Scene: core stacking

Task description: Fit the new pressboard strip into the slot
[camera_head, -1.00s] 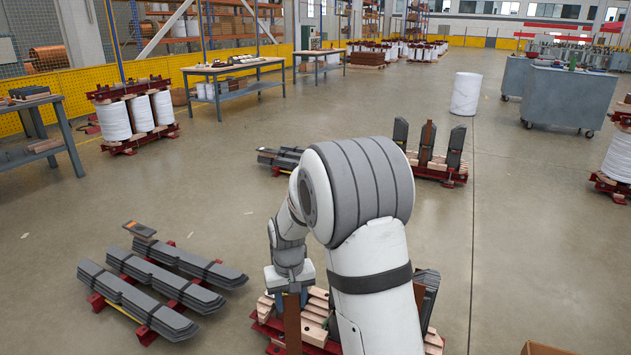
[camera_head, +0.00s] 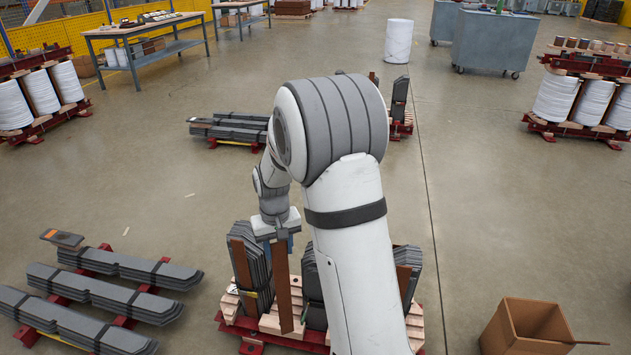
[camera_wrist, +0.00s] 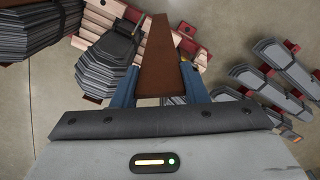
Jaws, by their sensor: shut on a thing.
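My gripper (camera_head: 278,240) has blue fingers shut on a long brown pressboard strip (camera_head: 283,290). The strip hangs nearly upright in front of the core. In the wrist view, the strip (camera_wrist: 158,55) extends away between the fingers of my gripper (camera_wrist: 160,88). The core has upright stacks of dark laminations (camera_head: 257,265) on a base of pale wood and red beams (camera_head: 243,330). A brown board (camera_head: 241,266) stands against the left stack, and another brown piece (camera_head: 403,280) shows at the right stack. My arm hides part of the core. I cannot tell where the slot lies or whether the strip touches the core.
Lamination bundles (camera_head: 105,292) lie on red supports at left. A small dark plate with an orange mark (camera_head: 62,238) lies behind them. More laminations (camera_head: 228,130) lie farther back. An open cardboard box (camera_head: 530,328) stands at right. The floor between is clear.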

